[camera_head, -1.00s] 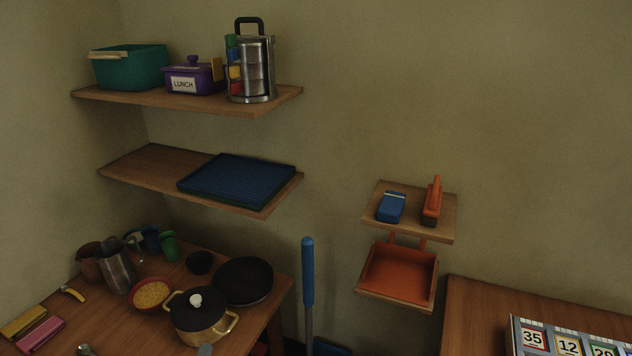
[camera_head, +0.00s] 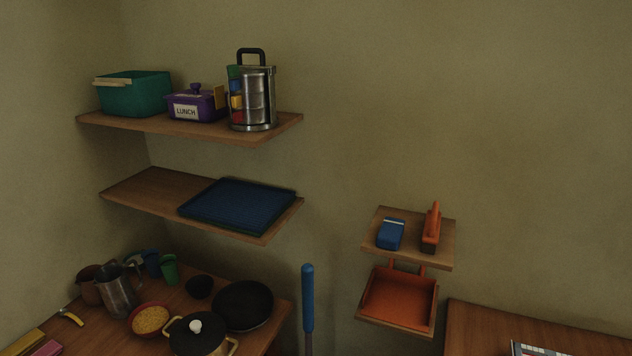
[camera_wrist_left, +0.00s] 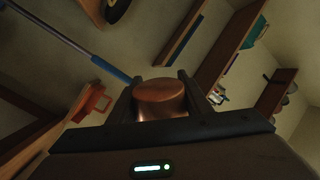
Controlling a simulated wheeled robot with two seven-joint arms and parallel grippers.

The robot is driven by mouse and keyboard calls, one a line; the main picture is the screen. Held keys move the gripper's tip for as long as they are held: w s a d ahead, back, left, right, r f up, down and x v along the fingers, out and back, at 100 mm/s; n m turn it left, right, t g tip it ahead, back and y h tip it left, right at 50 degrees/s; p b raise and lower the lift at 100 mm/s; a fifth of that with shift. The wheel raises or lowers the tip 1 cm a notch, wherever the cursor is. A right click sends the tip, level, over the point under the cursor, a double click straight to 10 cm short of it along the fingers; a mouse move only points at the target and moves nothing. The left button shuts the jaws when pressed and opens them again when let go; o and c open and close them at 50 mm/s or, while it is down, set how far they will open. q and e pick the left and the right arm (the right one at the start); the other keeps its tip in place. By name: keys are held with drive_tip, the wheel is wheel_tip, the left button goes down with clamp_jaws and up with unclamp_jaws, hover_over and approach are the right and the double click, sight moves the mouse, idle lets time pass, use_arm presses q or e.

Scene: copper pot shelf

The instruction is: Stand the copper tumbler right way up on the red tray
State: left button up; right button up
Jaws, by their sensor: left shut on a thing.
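A copper tumbler (camera_wrist_left: 160,100) shows in the left wrist view, between the two dark fingers of my left gripper (camera_wrist_left: 160,78), which is shut on it. One round end of the tumbler faces up in that picture; I cannot tell whether it is the mouth or the base. The tumbler and both grippers are outside the head view. I see no tray that is clearly the red one. My right gripper is in neither view.
A wall shelf (camera_head: 432,258) holds a blue block and an orange-handled tool above an orange bin (camera_head: 400,298). Upper shelves hold a lunch box, a metal carrier (camera_head: 254,97) and a blue tray (camera_head: 237,205). Pots and cups crowd the left table. A blue pole (camera_head: 308,298) stands between.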

use_arm(q)
drive_tip(key=n+p, duration=0.3)
drive_tip(key=n, duration=0.6)
idle(0.8)
drive_tip(key=b, duration=1.2)
drive_tip(key=shift+d, duration=0.1)
